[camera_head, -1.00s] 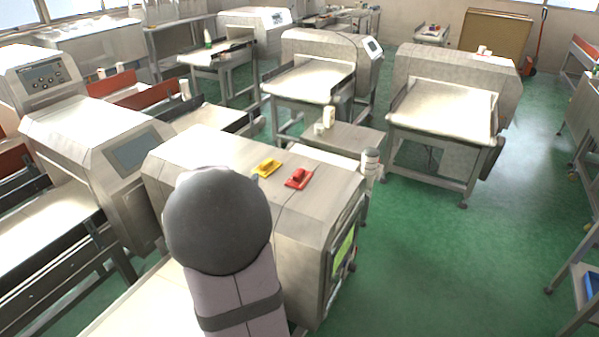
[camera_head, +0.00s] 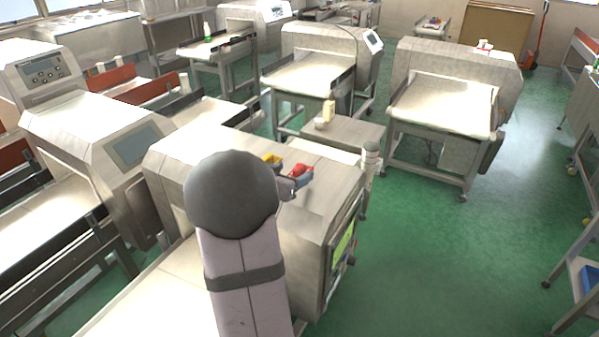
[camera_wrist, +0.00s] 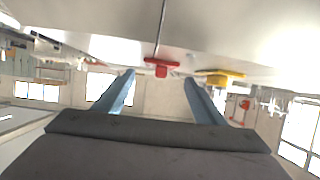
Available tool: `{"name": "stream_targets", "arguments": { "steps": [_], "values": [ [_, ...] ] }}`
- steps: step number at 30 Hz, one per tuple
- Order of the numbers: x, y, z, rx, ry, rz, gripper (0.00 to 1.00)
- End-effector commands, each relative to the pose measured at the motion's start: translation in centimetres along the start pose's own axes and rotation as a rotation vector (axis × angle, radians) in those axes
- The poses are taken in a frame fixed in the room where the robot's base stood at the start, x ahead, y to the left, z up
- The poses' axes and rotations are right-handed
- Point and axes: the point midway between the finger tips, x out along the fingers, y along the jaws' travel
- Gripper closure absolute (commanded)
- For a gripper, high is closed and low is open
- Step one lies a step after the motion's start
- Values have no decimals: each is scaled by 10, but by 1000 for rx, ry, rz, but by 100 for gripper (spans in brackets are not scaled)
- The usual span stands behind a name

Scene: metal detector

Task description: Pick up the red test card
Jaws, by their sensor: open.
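The red test card (camera_head: 302,170) lies on the top of the near metal detector (camera_head: 330,172), close to my gripper (camera_head: 296,182). In the wrist view the red card (camera_wrist: 162,68) shows ahead of and between the two blue fingers of my gripper (camera_wrist: 158,78), nearer the left finger. The fingers are apart and nothing is held between them. The yellow test card (camera_head: 271,160) lies to the left of the red one in the head view, partly hidden behind my arm. It also shows in the wrist view (camera_wrist: 219,76), beyond the right finger.
Other detectors with conveyors stand around. Green floor (camera_head: 425,270) is clear on the right.

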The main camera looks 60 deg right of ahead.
Motion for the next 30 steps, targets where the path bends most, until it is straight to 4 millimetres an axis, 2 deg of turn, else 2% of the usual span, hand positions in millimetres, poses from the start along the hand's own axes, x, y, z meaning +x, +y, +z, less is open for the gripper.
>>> {"name": "stream_targets", "arguments": {
  "steps": [13,24,30],
  "values": [
    [44,2,-7,1,-1,1,36],
    [51,2,-6,0,0,-1,36],
    [50,2,-6,0,0,-1,80]
  ]
}}
